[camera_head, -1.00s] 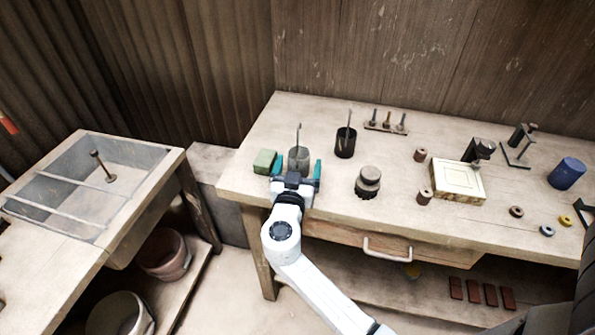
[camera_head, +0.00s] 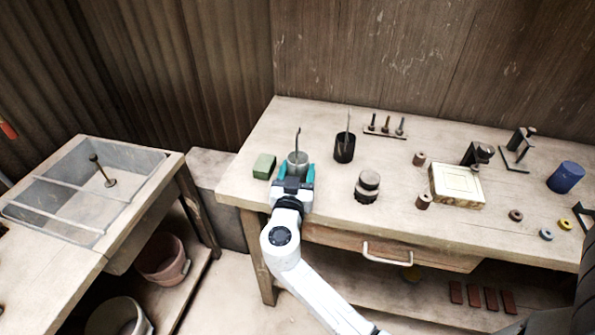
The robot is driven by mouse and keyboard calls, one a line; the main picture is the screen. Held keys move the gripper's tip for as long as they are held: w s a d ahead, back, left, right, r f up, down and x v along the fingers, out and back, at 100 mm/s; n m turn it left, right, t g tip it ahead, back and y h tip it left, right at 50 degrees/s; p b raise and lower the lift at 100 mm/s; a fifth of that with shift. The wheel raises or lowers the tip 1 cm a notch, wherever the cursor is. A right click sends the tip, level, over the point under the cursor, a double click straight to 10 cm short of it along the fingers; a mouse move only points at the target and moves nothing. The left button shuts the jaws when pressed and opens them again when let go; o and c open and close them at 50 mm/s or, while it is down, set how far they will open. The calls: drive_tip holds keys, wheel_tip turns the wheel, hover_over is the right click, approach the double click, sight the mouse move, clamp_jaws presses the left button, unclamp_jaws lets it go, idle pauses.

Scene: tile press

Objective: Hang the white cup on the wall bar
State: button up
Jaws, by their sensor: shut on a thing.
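My gripper (camera_head: 295,173) is at the left front part of the workbench, its teal fingers shut on a grey cup (camera_head: 298,158). The fingers press on the cup's left and right sides. A thin stick (camera_head: 297,140) stands up out of the cup. The cup is upright; its lower part is hidden behind my gripper, so I cannot tell whether it touches the bench. I see no clearly white cup and no wall bar in this view.
A green block (camera_head: 264,166) lies just left of the cup. A black cup (camera_head: 344,150) with a stick stands to its right, and a stacked round weight (camera_head: 367,187) nearer the front. The workbench (camera_head: 247,190) has free room at its left front corner. A sink (camera_head: 125,180) is at left.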

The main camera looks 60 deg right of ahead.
sight(297, 156)
drive_tip(key=shift+r+p, duration=1.1)
drive_tip(key=shift+r, duration=1.45)
drive_tip(key=shift+a, duration=0.1)
